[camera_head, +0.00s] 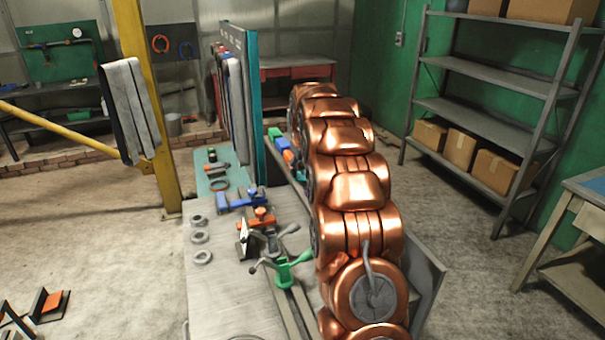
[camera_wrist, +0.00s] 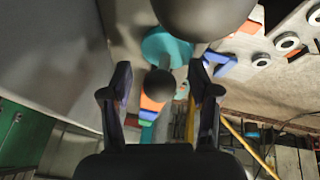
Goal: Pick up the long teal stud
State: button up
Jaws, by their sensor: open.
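In the wrist view my gripper (camera_wrist: 160,72) is open, its two dark fingers apart on either side of the picture's middle. A rounded teal piece (camera_wrist: 165,46) shows just beyond the fingertips, partly covered by a large dark grey ball and a small one. The small grey ball (camera_wrist: 158,85) appears between the fingers. I cannot tell whether the teal piece is the long teal stud or whether anything touches it. In the head view my copper-coloured arm hides my gripper, and I cannot make out a teal stud there.
A workbench (camera_head: 222,265) carries several grey rings (camera_head: 200,237), a blue tool (camera_head: 237,201) and a green handled fixture (camera_head: 288,270). A teal-edged tool panel (camera_head: 252,105) stands behind. A yellow post (camera_head: 146,100) is at left; metal shelving (camera_head: 500,90) is at right.

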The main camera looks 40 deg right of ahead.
grip_shut()
dwell(0.5)
jog(key=shift+r, duration=0.1)
jog(key=shift+r+b, duration=2.05)
jog(key=shift+r, duration=2.7)
jog(key=shift+w+d+r, duration=0.1)
jog(key=shift+r, duration=1.05)
jog(key=w+a+b, duration=0.2)
jog(key=w+a, duration=0.2)
jog(key=a, duration=1.3)
jog(key=shift+w+a, duration=0.15)
jog(key=shift+a, duration=0.15)
